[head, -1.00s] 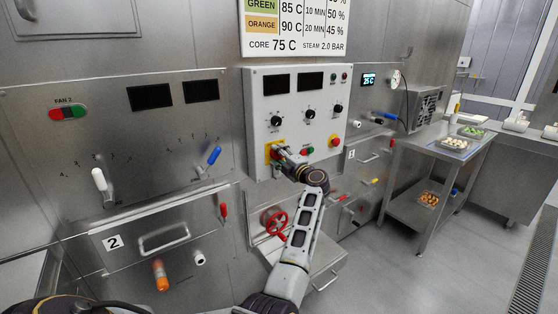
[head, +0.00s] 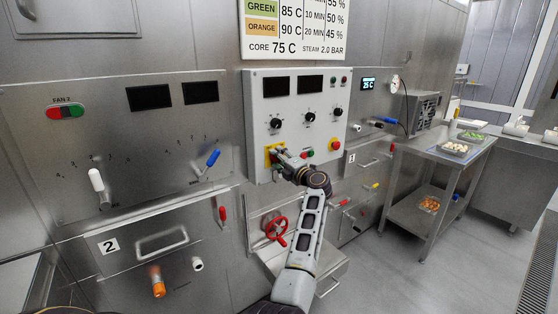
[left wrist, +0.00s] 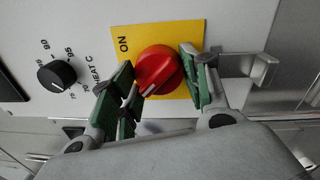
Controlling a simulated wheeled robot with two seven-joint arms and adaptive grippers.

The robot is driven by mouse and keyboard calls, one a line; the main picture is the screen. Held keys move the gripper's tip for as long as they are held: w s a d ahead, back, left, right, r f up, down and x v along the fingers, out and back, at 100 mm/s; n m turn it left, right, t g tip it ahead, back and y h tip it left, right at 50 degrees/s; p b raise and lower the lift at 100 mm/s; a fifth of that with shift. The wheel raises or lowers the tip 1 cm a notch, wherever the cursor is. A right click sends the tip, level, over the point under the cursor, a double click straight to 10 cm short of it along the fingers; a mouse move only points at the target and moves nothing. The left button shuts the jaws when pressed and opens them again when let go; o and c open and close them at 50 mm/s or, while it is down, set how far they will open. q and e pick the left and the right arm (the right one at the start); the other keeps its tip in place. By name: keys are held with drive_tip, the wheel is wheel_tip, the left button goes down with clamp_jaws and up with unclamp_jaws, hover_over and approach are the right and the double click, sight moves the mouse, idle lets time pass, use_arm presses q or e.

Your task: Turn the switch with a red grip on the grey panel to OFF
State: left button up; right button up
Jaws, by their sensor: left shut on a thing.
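The switch's red grip (left wrist: 158,70) sits on a yellow plate (left wrist: 190,32) on the grey panel (head: 296,90). In the left wrist view the word ON is printed left of the grip. A white mark shows on its lower left edge. No OFF label can be seen. My left gripper (left wrist: 158,88) has one finger on each side of the red grip and is shut on it. In the head view the left gripper (head: 279,154) is at the panel's lower left and mostly hides the switch. My right gripper is not in view.
The panel also carries black knobs (head: 276,123), a green and red button pair (head: 307,154) and a red stop button (head: 334,145). A red handwheel (head: 275,229) is below. A steel table (head: 440,150) with trays stands right, with clear floor before it.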

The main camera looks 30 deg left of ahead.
use_arm(q)
drive_tip(key=shift+f, duration=0.25)
drive_tip(key=o, duration=1)
drive_tip(key=shift+r, duration=0.1)
drive_tip(key=shift+r, duration=0.1)
